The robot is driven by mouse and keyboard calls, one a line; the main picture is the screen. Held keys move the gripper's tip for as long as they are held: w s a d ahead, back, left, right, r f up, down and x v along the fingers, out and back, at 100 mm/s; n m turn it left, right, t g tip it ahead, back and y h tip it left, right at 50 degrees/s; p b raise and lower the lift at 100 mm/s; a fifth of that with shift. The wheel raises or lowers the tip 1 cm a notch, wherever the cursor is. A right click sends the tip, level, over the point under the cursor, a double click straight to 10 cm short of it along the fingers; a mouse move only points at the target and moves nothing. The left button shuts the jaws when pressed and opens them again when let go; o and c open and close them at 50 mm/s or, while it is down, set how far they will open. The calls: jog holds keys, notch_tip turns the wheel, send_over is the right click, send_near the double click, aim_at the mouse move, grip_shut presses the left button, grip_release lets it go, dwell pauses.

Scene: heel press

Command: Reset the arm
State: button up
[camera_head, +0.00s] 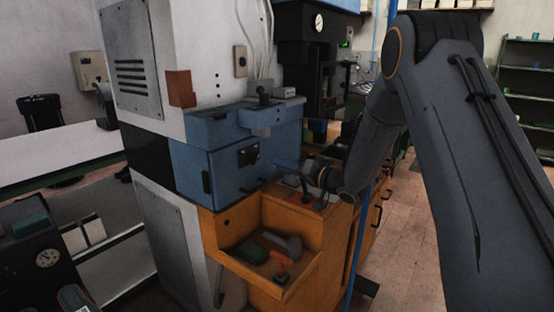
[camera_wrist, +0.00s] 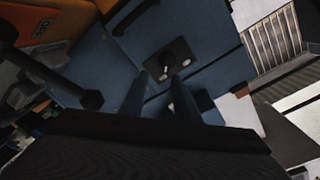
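My arm comes in from the right in the head view and reaches toward the blue front of the machine (camera_head: 225,170). My gripper (camera_head: 275,163) is in front of that blue front, to the right of a small black switch plate (camera_head: 248,156). In the wrist view my gripper's two fingers (camera_wrist: 160,82) stand apart with nothing seen between them. The switch plate (camera_wrist: 157,55) with its pale-marked knob (camera_wrist: 167,62) lies just beyond the fingertips. I cannot tell whether a fingertip touches the plate.
An orange cabinet (camera_head: 330,235) with an open bin (camera_head: 245,265) of loose items is below my gripper. Small levers (camera_head: 304,190) stand on its top close to my wrist. A white bench (camera_head: 60,160) is at left, shelves (camera_head: 525,75) at right. Tiled floor (camera_head: 415,220) is clear.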

jog(key=s+d+f+m+g+h, duration=0.1)
jog(key=s+d+f+h, duration=0.1)
jog(key=s+d+h, duration=0.3)
jog(key=s+d+f+m+h, duration=0.1)
jog(key=s+d+f+h, duration=0.15)
jog(key=d+h, duration=0.35)
jog(key=s+d+f+g, duration=0.1)
jog(key=s+g, duration=0.2)
jog(key=s, duration=0.8)
jog(key=s+d+f+g+h, duration=0.1)
jog(key=s+d+f+g, duration=0.1)
jog(key=s, duration=0.9)
jog(key=s+d+f+n+g+h, duration=0.1)
jog(key=s+g, duration=0.3)
jog(key=s, duration=0.7)
jog(key=shift+s+d+f+g, duration=0.25)
jog(key=shift+s+d+g, duration=0.15)
jog(key=shift+d, duration=0.3)
